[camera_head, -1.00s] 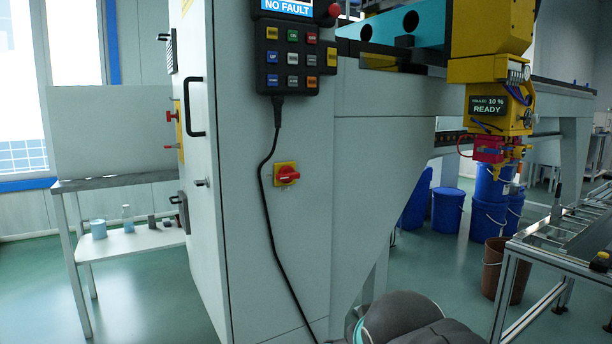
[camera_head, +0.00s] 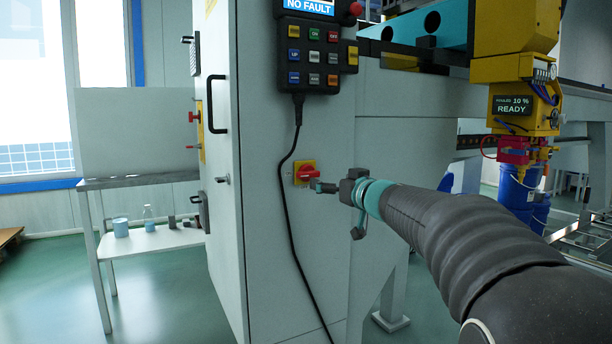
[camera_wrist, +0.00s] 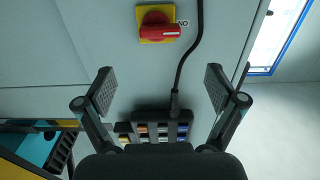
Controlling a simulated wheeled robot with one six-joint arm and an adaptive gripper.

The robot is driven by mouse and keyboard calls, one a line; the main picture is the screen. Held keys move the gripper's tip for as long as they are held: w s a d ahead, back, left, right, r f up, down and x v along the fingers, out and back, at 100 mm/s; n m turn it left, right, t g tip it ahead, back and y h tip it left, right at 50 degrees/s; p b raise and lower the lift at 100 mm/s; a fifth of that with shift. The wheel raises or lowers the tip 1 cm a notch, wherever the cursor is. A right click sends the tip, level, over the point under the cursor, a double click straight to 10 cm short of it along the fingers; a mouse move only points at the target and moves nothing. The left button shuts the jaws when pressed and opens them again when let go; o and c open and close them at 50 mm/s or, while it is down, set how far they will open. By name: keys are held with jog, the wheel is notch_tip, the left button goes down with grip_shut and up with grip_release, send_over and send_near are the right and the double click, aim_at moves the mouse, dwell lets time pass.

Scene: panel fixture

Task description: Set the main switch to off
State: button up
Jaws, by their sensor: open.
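The main switch is a red rotary handle (camera_head: 308,173) on a yellow square plate (camera_head: 298,167) on the front of the grey cabinet. In the wrist view the red handle (camera_wrist: 160,32) lies across the picture on its yellow plate (camera_wrist: 148,16), pointing at a label reading "NO" (camera_wrist: 183,23). My gripper (camera_head: 318,186) is just to the right of the switch in the head view and partly overlaps it. In the wrist view my gripper (camera_wrist: 160,88) is open and empty, with the switch beyond its fingertips. Contact with the handle does not show.
A black cable (camera_head: 287,220) hangs just left of the switch from a button pendant (camera_head: 315,60). The grey cabinet (camera_head: 270,130) has a black door handle (camera_head: 217,103) at left. A side table (camera_head: 140,180) stands at far left.

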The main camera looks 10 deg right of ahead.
aim_at(310, 174)
jog(key=x, duration=1.2)
jog(key=shift+w+a, duration=0.1)
jog(key=shift+w, duration=0.05)
jog(key=c, duration=1.1)
